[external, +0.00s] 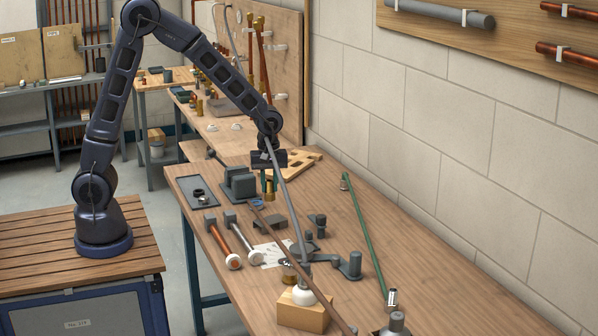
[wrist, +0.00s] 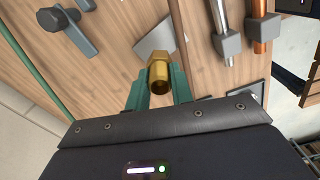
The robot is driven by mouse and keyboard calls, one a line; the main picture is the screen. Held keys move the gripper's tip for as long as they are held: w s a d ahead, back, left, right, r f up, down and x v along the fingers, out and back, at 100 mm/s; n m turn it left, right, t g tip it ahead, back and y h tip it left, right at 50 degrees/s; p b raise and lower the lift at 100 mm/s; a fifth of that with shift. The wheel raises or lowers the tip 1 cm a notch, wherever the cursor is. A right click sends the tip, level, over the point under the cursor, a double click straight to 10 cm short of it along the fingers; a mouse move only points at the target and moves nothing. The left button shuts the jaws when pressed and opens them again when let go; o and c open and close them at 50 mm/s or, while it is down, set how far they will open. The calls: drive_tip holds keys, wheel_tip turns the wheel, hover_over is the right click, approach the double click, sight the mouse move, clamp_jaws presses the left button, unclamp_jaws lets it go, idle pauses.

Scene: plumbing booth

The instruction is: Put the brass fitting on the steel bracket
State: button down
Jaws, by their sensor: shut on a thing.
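The brass fitting (wrist: 158,76) is a short gold-coloured piece with a hex collar and an open end. My gripper (wrist: 158,92) is shut on it, with a green finger on each side. In the external view the fitting (external: 269,191) hangs upright below my gripper (external: 269,183), above the workbench. A grey flat-sided piece (external: 270,225) lies on the bench nearby and may be the steel bracket; I cannot tell for sure. In the wrist view this grey piece (wrist: 155,38) is beyond the fitting and partly hidden by it.
A grey vise-like block (external: 238,183) stands left of my gripper. Two pipe-like tools (external: 222,240) lie front left. A small grey clamp (external: 317,224) and a green pipe (external: 365,235) are to the right.

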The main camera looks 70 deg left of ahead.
drive_tip(key=shift+f, duration=3.45)
drive_tip(key=shift+f, duration=0.1)
drive_tip(key=c, duration=1.2)
unclamp_jaws()
drive_tip(key=shift+c, duration=0.2)
